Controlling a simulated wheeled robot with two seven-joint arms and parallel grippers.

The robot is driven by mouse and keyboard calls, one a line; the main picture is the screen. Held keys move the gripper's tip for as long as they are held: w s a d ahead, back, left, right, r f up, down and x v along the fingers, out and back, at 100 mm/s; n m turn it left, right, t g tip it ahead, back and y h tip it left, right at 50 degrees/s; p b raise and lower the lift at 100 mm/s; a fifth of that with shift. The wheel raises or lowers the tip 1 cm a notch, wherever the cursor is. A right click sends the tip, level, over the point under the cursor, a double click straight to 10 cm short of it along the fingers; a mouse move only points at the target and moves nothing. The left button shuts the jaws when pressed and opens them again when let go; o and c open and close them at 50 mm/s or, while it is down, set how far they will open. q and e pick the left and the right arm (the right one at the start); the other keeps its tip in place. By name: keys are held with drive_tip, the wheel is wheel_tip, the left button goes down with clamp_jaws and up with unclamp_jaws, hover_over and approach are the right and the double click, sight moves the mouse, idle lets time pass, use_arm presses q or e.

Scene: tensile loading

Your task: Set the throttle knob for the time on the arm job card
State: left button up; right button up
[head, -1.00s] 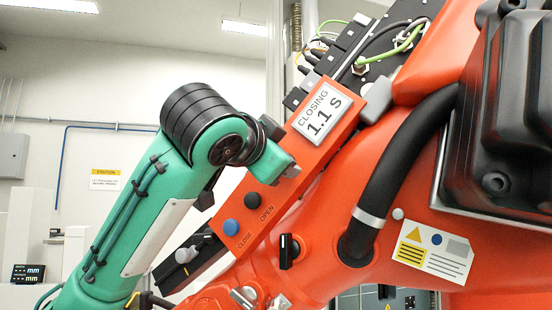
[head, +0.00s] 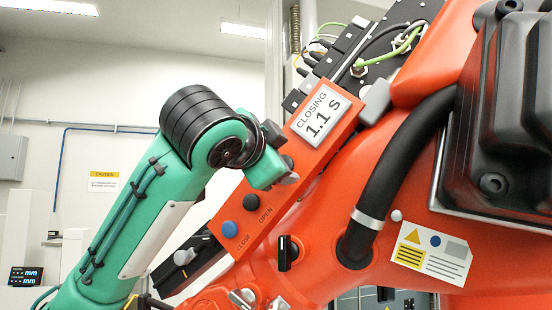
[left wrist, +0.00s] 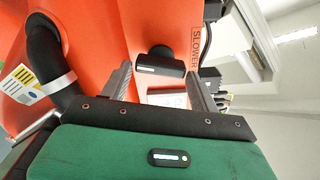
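A black throttle knob (left wrist: 161,64) with a pale line on its side sits on the orange arm in the left wrist view, beside a label reading SLOWER (left wrist: 195,47). My left gripper (left wrist: 158,72) is open, its two grey fingers on either side of the knob, with visible gaps. In the head view my left gripper (head: 286,176) is over the orange panel (head: 238,205) and largely hides the knob. A white plate (head: 320,116) on the panel reads CLOSING 1.1 S. My right gripper is not in view.
Below my gripper are a blue CLOSE button (head: 229,229) and a dark OPEN button (head: 251,202). A thick black hose (head: 397,165) and a white sticker (head: 432,250) are to the right.

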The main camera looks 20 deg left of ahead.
use_arm(q)
drive_tip(key=shift+o, duration=1.1)
drive_tip(key=s+a+b, duration=0.1)
drive_tip(key=s+b, duration=0.5)
drive_tip(key=s, duration=0.7)
drive_tip(key=shift+s+a, duration=0.2)
drive_tip(key=shift+s, duration=0.15)
